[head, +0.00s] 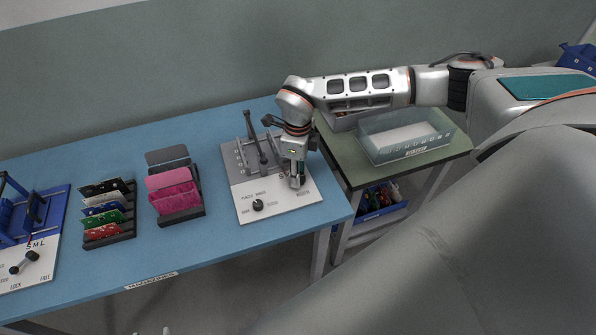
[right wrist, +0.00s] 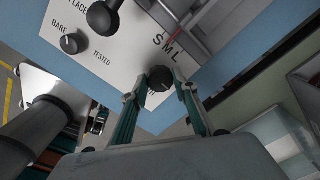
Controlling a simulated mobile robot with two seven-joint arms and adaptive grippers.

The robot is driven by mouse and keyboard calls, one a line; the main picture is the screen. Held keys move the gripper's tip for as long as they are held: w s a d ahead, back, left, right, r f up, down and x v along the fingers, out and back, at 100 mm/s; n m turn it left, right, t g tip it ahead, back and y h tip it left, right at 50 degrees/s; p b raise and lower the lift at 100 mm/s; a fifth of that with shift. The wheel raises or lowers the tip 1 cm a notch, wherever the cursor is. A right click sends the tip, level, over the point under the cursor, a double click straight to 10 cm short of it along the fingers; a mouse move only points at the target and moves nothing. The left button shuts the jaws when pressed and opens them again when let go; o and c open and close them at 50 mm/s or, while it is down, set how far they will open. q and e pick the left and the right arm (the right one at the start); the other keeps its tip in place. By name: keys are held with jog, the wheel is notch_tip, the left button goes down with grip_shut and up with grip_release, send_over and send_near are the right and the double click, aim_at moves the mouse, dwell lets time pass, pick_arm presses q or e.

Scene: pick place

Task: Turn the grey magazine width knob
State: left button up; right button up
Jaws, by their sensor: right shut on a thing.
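The grey fixture (head: 235,162) stands on a white panel (head: 285,207) near the right end of the blue table. In the right wrist view, the round dark width knob (right wrist: 159,79) sits at the panel's edge by the S M L letters and a red pointer. My right gripper (head: 296,178) points down over this corner and hides most of the knob in the head view. Its two fingers (right wrist: 160,84) are shut on the knob, one on each side. My left gripper is not in view.
Another dark knob (head: 258,205), marked BARE and TESTED, is on the same panel. A black-handled lever (head: 255,140) rises from the fixture. A clear bin (head: 405,137) is on the green table.

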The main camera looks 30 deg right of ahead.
jog(key=m, duration=0.4)
jog(key=shift+m, duration=0.3)
jog(key=m, duration=0.4)
jog(key=shift+m, duration=0.3)
jog(key=m, duration=0.4)
jog(key=shift+m, duration=0.3)
jog(key=m, duration=1.3)
jog(key=shift+m, duration=0.3)
jog(key=m, duration=0.4)
jog(key=shift+m, duration=2)
